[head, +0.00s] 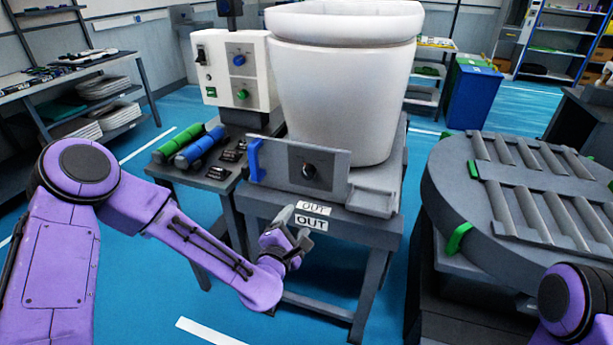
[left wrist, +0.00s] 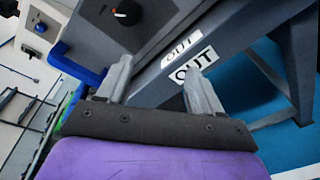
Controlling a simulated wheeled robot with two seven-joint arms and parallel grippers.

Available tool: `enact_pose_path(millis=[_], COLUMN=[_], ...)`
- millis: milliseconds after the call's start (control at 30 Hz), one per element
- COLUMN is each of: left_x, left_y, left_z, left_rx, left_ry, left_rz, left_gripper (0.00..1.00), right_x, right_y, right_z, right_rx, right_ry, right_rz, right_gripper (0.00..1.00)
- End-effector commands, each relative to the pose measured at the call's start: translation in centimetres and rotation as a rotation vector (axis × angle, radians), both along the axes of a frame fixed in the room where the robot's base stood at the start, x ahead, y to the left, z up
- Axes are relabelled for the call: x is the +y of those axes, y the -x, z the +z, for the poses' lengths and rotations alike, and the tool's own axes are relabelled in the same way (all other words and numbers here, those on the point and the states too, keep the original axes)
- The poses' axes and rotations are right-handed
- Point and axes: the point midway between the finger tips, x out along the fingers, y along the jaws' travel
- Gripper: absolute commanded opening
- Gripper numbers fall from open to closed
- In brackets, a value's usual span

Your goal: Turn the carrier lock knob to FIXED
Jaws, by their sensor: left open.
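The carrier lock knob (head: 308,171) is a small dark knob on the grey front plate (head: 335,175) of the carrier, below the white toilet bowl (head: 340,90). The knob also shows at the top of the left wrist view (left wrist: 127,12), with a small orange mark on it. My left gripper (head: 295,222) is open and empty, in front of the stand and below the knob, apart from it. In the left wrist view its two fingers (left wrist: 160,85) are spread, with the OUT labels (left wrist: 193,64) beyond them. My right gripper is out of view.
A blue handle (head: 254,160) stands at the left end of the plate. A side table (head: 215,182) holds green and blue cylinders (head: 190,145) and small black parts. A white control box (head: 235,70) stands behind. A round grey turntable (head: 520,195) is at the right.

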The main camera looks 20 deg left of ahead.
Motion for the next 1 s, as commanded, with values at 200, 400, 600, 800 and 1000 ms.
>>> enact_pose_path(millis=[200,400,600,800,1000], left_x=[0.7,0.8,0.9,0.9,0.9], left_y=[-3.0,-7.3,-11.1,-12.5,-12.5], left_z=[5.5,5.4,5.3,5.2,5.1], left_rx=[-0.145,-0.140,-0.138,-0.137,-0.136], left_ry=[0.187,0.181,0.179,0.179,0.179], left_rz=[0.043,0.041,0.041,0.039,0.039], left_gripper=[0.66,0.66,0.66,0.66,0.66], right_x=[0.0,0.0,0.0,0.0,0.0], right_y=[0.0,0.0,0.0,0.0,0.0], right_z=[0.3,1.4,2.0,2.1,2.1], right_rx=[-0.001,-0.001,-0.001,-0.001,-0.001], right_ry=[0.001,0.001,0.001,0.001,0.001], right_rz=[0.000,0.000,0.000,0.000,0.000], right_gripper=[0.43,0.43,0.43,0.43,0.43])
